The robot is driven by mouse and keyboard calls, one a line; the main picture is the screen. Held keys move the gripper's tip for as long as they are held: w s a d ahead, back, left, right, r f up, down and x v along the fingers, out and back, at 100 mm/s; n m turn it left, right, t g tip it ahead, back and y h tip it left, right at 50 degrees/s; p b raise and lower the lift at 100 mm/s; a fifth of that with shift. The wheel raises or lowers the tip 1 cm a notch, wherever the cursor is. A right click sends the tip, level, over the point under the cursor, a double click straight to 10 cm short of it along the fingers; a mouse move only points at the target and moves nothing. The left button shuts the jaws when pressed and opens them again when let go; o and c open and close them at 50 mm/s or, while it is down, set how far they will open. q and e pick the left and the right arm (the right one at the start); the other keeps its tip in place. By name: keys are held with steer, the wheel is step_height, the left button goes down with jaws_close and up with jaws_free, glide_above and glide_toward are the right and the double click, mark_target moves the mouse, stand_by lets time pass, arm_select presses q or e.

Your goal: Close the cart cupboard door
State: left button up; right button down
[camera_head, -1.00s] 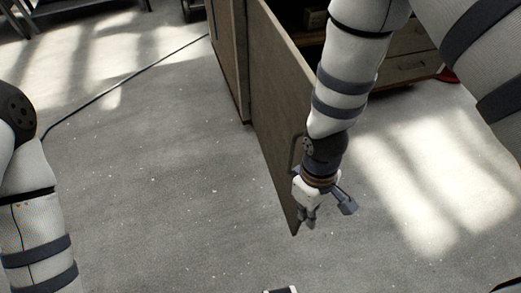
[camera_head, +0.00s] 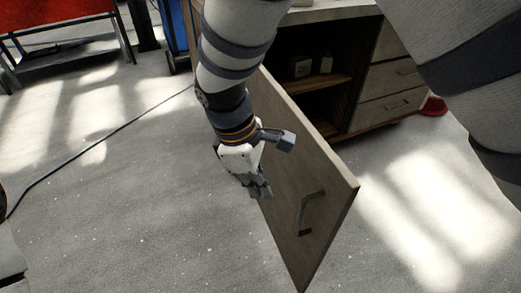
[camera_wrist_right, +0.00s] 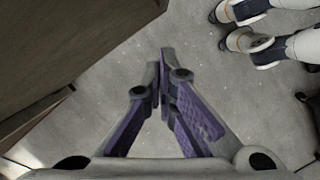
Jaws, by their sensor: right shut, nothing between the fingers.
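The cart cupboard door (camera_head: 285,165) stands wide open, its free edge swung out toward me over the floor. A dark bar handle (camera_head: 312,212) is on its visible face, near the free edge. The cart (camera_head: 365,75) is behind it; its open compartment shows a shelf. My right gripper (camera_head: 262,192) is shut and empty, in front of the handle-side face, left of the handle. I cannot tell whether it touches the door. In the right wrist view, its closed fingers (camera_wrist_right: 165,65) are over the floor, with a brown panel (camera_wrist_right: 65,50) at left. My left gripper is out of view.
A dark cable (camera_head: 105,135) crosses the floor at left. A red-topped table (camera_head: 55,15) stands at back left.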

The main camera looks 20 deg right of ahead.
steer(key=s+d+f, duration=0.2)
steer(key=d+f, duration=0.2)
steer(key=shift+s, duration=0.2)
steer(key=shift+d, duration=0.25)
